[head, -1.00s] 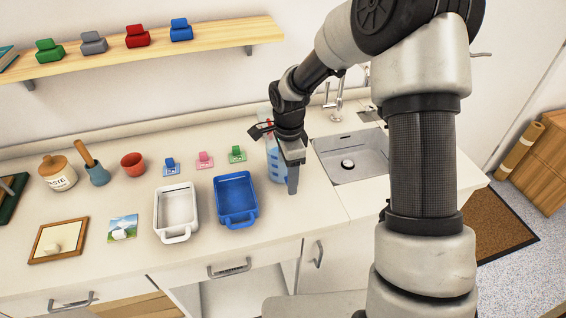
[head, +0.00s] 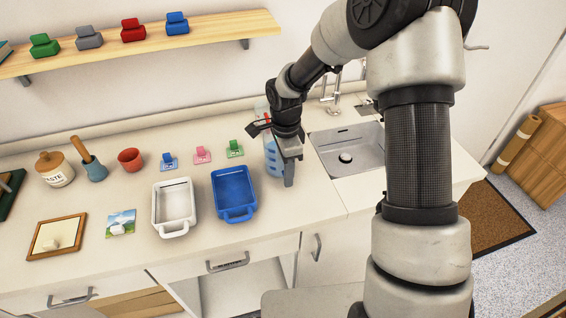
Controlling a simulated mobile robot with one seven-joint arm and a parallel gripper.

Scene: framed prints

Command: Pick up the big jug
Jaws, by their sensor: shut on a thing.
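The big jug (head: 271,160) is clear with blue markings and a blue tint, and it stands near the sink's left side. Part of it is hidden behind my gripper (head: 282,165). My gripper points down at the jug and is shut on it. From this view I cannot tell whether the jug's base touches the counter.
A sink (head: 345,150) with a tap is to the right. A blue tray (head: 220,192) and a white tray (head: 160,214) stand left of the jug. Small blue, pink and green clips (head: 202,155) sit behind them. A wooden shelf (head: 120,47) hangs above.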

